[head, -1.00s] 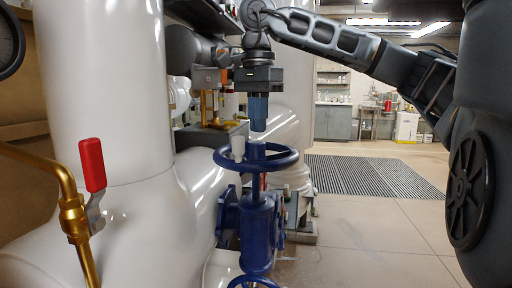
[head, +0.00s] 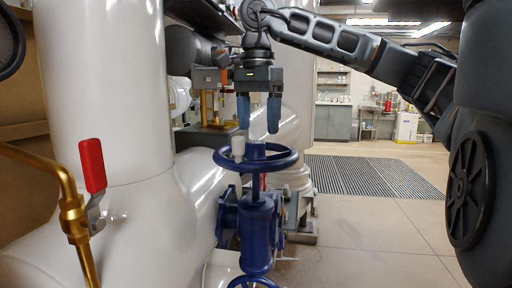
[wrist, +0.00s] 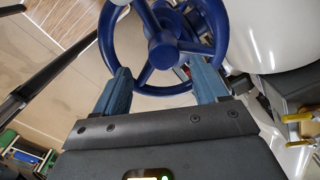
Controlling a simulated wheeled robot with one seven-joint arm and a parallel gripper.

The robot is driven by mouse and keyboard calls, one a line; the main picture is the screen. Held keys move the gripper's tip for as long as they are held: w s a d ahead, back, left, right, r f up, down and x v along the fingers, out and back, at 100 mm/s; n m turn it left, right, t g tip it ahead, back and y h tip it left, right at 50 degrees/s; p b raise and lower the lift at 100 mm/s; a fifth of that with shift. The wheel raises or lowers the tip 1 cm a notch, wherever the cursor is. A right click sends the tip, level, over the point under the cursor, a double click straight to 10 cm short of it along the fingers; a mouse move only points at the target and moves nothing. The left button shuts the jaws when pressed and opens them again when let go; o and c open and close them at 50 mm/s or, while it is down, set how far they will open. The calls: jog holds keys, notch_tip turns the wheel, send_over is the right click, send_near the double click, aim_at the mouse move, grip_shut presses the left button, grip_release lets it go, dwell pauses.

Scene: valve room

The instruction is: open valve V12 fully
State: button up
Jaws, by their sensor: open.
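A blue valve (head: 260,228) with a blue handwheel (head: 279,160) stands in the middle of the head view. No V12 label is readable. My gripper (head: 259,130) points down just above the wheel, with its two blue fingers spread apart and nothing between them. In the wrist view, the open gripper (wrist: 162,82) has its fingers near the rim of the handwheel (wrist: 141,72). I cannot tell whether they touch the rim.
Large white pipes (head: 105,90) fill the left side. A red lever (head: 92,165) on a brass pipe (head: 72,210) is at front left. A small brass fitting (head: 210,105) is behind my gripper. Floor to the right, with a dark grating (head: 370,176), is clear.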

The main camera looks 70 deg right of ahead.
notch_tip(320, 180, up, 6)
jog(key=p, duration=0.3)
jog(key=shift+r+p, duration=0.2)
jog(key=shift+p, duration=0.2)
notch_tip(320, 180, up, 6)
jog(key=p, duration=0.4)
